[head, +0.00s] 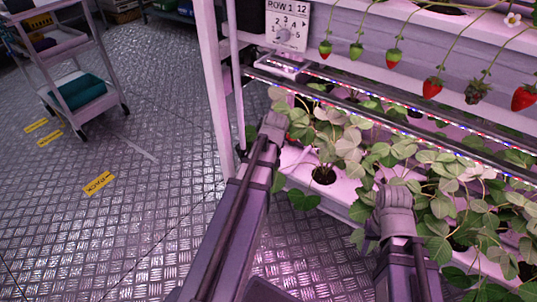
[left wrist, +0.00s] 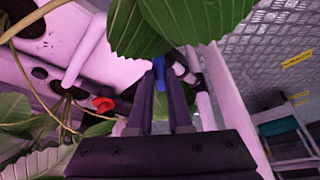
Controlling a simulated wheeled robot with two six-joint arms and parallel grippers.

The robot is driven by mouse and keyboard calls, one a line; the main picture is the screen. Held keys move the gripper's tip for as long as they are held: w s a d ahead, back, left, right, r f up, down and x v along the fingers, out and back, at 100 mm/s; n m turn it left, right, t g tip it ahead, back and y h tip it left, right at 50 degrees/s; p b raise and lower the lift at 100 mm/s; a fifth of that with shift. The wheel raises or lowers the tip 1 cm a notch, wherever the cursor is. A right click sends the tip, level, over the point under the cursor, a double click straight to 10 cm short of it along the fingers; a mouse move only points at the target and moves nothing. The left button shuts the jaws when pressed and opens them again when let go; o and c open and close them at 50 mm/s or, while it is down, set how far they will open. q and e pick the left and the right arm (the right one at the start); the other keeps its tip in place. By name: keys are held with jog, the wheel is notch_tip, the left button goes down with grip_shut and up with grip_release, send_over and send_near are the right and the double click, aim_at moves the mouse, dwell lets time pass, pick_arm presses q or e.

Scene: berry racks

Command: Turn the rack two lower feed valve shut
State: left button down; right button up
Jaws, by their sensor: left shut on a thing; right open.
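In the left wrist view, my left gripper (left wrist: 166,76) has its two dark fingers closed on a blue valve handle (left wrist: 181,69), beside a white upright pipe (left wrist: 206,106). Leaves partly hide the handle's surroundings. In the head view, my left arm reaches to the left end of the lower planting trough, and its fingertips are hidden by the wrist and leaves. My right gripper (head: 395,192) is over the leaves farther right, open; its fingers are hard to make out. The valve does not show clearly in the head view.
Strawberry plants (head: 345,145) crowd the white trough (head: 300,163). Light strips (head: 345,97) run just above. Several berries hang overhead. A ROW 1 12 sign (head: 287,22) is on the upper rack.

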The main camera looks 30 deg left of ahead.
pick_arm(q)
jog(key=m, duration=0.1)
jog(key=m+h, duration=0.1)
jog(key=m, duration=0.1)
jog(key=m+t, duration=0.1)
jog(key=m, duration=0.1)
jog(key=shift+s+a+h, duration=0.15)
jog(key=shift+a+h, duration=0.1)
jog(key=shift+h, duration=0.15)
jog(key=shift+a+m+h, duration=0.15)
jog(key=shift+m+h, duration=0.75)
jog(key=shift+m, duration=1.4)
jog(key=c, duration=0.8)
grip_release()
jog(key=shift+c, duration=0.2)
jog(key=shift+r, duration=0.1)
jog(key=p+v, duration=0.7)
jog(key=shift+s+r, duration=0.2)
jog(key=shift+r, duration=0.05)
